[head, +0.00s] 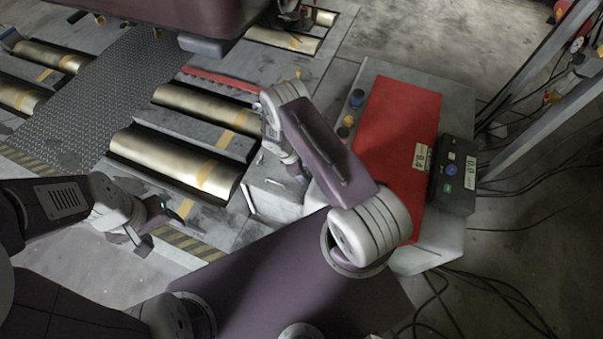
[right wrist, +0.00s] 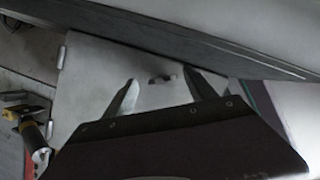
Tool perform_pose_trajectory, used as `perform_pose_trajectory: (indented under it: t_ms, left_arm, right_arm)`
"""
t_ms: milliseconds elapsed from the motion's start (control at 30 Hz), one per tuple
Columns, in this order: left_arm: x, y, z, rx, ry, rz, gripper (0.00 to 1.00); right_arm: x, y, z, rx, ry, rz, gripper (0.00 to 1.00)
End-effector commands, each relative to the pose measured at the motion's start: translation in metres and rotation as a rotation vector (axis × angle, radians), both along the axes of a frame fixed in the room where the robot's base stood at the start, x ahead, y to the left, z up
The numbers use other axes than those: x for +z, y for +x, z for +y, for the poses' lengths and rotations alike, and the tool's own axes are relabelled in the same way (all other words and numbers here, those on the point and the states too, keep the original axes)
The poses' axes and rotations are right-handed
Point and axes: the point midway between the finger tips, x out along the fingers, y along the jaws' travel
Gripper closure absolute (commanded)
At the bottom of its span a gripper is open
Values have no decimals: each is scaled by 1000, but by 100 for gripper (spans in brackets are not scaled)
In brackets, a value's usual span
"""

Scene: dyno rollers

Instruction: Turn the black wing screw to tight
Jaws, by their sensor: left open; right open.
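A small dark piece (right wrist: 161,78) that looks like the black wing screw sits on a pale grey panel (right wrist: 92,65) in the right wrist view. It lies between and just beyond the two fingertips of my right gripper (right wrist: 160,84), which is open and empty. Whether the fingers are level with it in depth, I cannot tell. In the head view my right gripper (head: 287,163) is beside the grey box (head: 275,192) at the cabinet's left side, and the screw is hidden there. My left gripper (head: 162,228) is open and empty over the striped floor edge.
A grey cabinet (head: 455,105) with a red top panel (head: 395,120) and a black display unit (head: 457,178) stands at the right. Brass rollers (head: 175,162) lie in the floor at the left. A vehicle body (head: 170,15) overhangs at the top. Cables (head: 520,225) trail at the right.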

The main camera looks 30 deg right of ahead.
Motion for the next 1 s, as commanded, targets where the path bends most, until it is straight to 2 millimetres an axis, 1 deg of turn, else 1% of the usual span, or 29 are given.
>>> perform_pose_trajectory:
  t_ms: [67, 300, 367, 400, 467, 500, 533, 1000]
  left_arm:
    - [-2, 0, 0, 0, 0, 0, 36]
    - [-2, 0, 0, 0, 0, 0, 36]
    - [-2, 0, 0, 0, 0, 0, 36]
    - [-2, 0, 0, 0, 0, 0, 36]
    - [-2, 0, 0, 0, 0, 0, 36]
    - [-2, 0, 0, 0, 0, 0, 36]
    - [-2, 0, 0, 0, 0, 0, 36]
    - [-2, 0, 0, 0, 0, 0, 36]
  right_arm:
    - [-5, 0, -1, 0, -1, 0, 35]
    - [-5, -1, -2, 0, 0, 0, 35]
    - [-5, -1, -2, -1, 1, -1, 51]
    - [-5, -1, -2, -1, 1, -1, 62]
    - [-5, -1, -2, -1, 1, -1, 79]
    - [-5, -1, -2, -1, 1, -1, 90]
    - [-5, -1, -2, -1, 1, -1, 97]
    - [-5, -3, -2, -14, 1, 3, 97]
